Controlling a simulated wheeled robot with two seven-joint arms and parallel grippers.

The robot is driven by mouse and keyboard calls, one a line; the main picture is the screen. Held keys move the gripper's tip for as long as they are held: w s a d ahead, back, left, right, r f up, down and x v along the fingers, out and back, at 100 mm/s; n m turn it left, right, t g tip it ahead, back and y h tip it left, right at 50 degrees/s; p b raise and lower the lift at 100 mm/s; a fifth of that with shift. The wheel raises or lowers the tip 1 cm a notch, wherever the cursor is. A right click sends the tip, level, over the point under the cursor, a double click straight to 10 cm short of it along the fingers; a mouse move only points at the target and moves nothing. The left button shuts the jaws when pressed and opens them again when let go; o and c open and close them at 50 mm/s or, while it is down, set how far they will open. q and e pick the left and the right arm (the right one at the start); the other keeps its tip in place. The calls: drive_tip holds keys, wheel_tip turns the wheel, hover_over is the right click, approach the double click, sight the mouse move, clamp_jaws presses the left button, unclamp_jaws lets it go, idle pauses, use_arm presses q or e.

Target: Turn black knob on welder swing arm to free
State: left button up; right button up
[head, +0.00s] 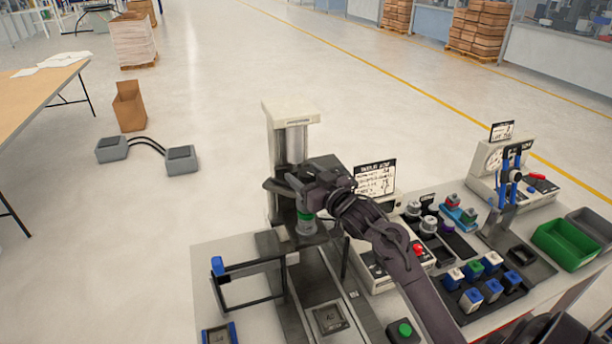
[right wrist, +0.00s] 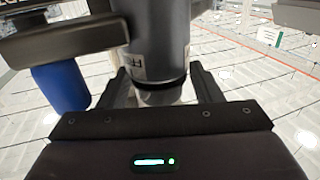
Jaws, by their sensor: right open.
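The welder (head: 290,112) stands at the back left of the workbench, with a pale head on a grey column. A dark swing arm seems to reach out from its column, mostly behind my gripper. My right gripper (head: 292,186) is at the column's front, above a green-banded cylinder (head: 306,222). In the right wrist view its open fingers (right wrist: 163,88) stand on either side of a grey cylinder (right wrist: 160,55) with a white label. I cannot tell whether they touch it. I cannot make out the black knob or its setting. My left gripper is not in view.
A blue cylinder (right wrist: 60,85) hangs left of the fingers in the wrist view. A sign (head: 375,180) and a control box with a red button (head: 417,248) stand right of the welder. A blue-ended frame (head: 218,266) stands front left.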

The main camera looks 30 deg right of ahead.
sight(312, 181)
drive_tip(key=s+b, duration=0.1)
drive_tip(key=s, duration=0.2)
drive_tip(key=s+b, duration=0.2)
drive_tip(key=s, duration=0.2)
drive_tip(key=shift+d+f, duration=0.15)
drive_tip(key=shift+d, duration=0.05)
drive_tip(key=shift+s, duration=0.4)
drive_tip(key=shift+w, duration=0.1)
